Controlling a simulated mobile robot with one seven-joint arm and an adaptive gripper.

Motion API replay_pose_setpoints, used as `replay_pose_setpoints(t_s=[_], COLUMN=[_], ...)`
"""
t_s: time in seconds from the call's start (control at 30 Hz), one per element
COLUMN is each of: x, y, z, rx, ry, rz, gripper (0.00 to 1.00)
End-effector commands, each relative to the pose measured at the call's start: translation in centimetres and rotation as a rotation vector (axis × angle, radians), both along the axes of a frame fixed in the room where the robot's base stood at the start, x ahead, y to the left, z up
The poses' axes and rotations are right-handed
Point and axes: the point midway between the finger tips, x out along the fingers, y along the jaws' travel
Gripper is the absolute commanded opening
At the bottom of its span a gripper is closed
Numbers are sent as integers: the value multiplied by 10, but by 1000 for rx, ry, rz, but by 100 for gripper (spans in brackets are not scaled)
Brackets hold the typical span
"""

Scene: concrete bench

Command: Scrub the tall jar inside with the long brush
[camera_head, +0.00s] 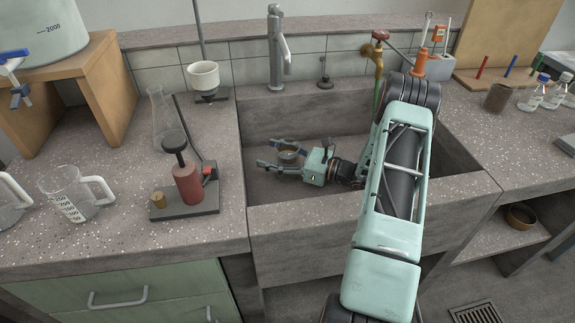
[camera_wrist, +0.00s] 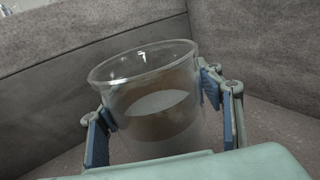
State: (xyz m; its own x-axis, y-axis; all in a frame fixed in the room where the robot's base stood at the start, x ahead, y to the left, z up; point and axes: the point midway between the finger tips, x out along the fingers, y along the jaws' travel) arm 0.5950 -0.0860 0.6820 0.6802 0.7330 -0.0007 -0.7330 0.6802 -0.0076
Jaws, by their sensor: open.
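The clear glass jar (camera_wrist: 150,103) stands in the sink, with brown bands on its wall and an open rim facing up in the wrist view. In the head view only a small round part of the jar (camera_head: 288,155) shows. My gripper (camera_head: 267,153) is low in the sink, its fingers open on either side of the jar. In the wrist view I cannot tell whether the fingers touch the glass. A thin pale stick (camera_head: 424,38), perhaps the long brush, stands by an orange holder (camera_head: 419,64) behind the sink; its end is unclear.
The sink's walls (camera_head: 340,230) surround my gripper. A grey tap (camera_head: 279,50) and a brass tap (camera_head: 378,60) rise behind it. A flask (camera_head: 163,120), a red cylinder on a stand (camera_head: 188,184) and a measuring jug (camera_head: 70,195) occupy the left counter.

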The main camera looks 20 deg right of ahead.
Motion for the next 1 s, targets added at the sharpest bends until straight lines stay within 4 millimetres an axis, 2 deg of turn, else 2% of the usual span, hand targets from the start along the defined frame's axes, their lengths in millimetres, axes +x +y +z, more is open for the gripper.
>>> replay_pose_setpoints(t_s=[0.23, 0.77, 1.0], x=[2, 1, 1], y=[1, 1, 1], z=[1, 0, 1], rx=[-1, -1, -1], ry=[-1, -1, -1], rz=[-1, 0, 0], gripper=[60, 1, 0])
